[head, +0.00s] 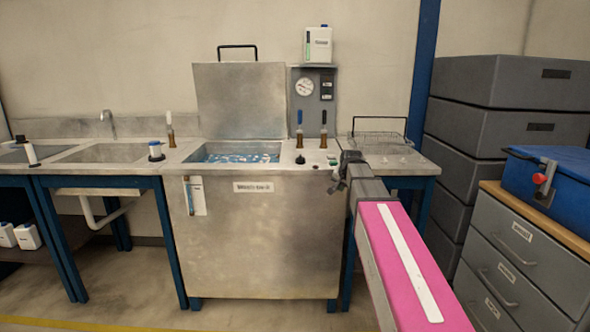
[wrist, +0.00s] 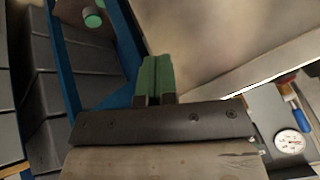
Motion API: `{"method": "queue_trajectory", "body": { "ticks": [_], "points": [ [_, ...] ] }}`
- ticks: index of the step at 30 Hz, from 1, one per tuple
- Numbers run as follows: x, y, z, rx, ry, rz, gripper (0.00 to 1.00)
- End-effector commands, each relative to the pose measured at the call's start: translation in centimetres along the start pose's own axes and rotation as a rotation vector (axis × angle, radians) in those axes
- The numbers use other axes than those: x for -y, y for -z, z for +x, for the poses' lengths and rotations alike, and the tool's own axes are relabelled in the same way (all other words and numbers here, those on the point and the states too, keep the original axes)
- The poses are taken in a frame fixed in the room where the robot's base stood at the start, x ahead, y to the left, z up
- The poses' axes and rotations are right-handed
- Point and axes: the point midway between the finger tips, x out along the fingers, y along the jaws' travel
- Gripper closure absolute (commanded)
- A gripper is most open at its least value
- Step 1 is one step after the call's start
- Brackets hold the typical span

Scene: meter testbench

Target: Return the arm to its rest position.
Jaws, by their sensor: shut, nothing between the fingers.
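My gripper (head: 337,184) is at the end of my pink arm in the head view, in front of the right end of the steel bath (head: 255,240). In the wrist view my gripper's green fingers (wrist: 157,75) are pressed together, with nothing between them. No object hangs from it. The fingertips are small and partly hidden by my wrist in the head view.
The bath's lid (head: 240,100) stands open behind its water. A gauge (head: 304,87) is on the back panel. Grey crates (head: 500,132) are stacked at right, beside a drawer cabinet (head: 520,260) and a blue toolbox (head: 565,178). A sink (head: 100,152) is left.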

Motion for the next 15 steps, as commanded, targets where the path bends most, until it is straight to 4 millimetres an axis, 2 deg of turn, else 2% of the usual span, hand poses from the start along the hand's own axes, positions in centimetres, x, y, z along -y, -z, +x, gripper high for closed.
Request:
{"method": "queue_trajectory", "body": {
  "ticks": [1,6,15],
  "points": [
    [-1.5,-2.7,0.9,0.031,-0.02,-0.027,1.0],
    [-5.7,-9.9,3.7,0.135,-0.079,-0.129,1.0],
    [-12.8,-22.4,6.2,0.332,-0.157,-0.309,1.0]
  ]
}}
